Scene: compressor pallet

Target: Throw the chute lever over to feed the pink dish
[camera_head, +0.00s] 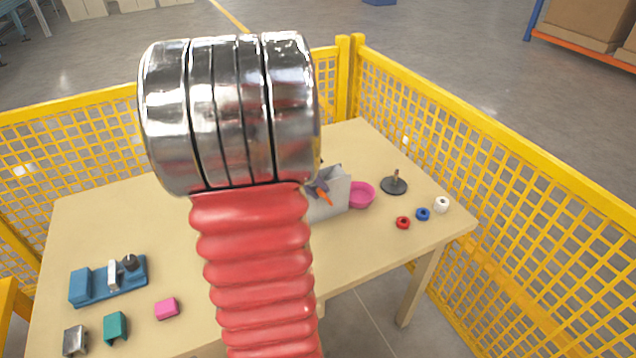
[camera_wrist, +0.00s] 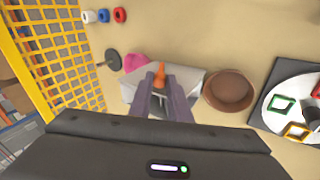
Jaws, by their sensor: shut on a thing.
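The grey chute (camera_head: 340,188) stands on the table, partly hidden behind my arm in the head view. In the wrist view its grey body (camera_wrist: 190,80) lies between the pink dish (camera_wrist: 135,62) and a brown bowl (camera_wrist: 229,91). The pink dish (camera_head: 362,194) touches or nearly touches the chute's right side in the head view. My gripper (camera_wrist: 160,82) is shut on the orange lever (camera_wrist: 160,72), whose tip shows past the fingers. The lever's orange part also shows in the head view (camera_head: 323,196). Which way the lever leans is unclear.
A dark peg stand (camera_head: 394,185) and white, blue and red rings (camera_head: 423,214) are right of the pink dish. A blue fixture (camera_head: 108,281) and small blocks (camera_head: 167,309) sit at the left. A white disc with coloured frames (camera_wrist: 285,98) is right of the brown bowl. Yellow fencing (camera_head: 440,115) surrounds the table.

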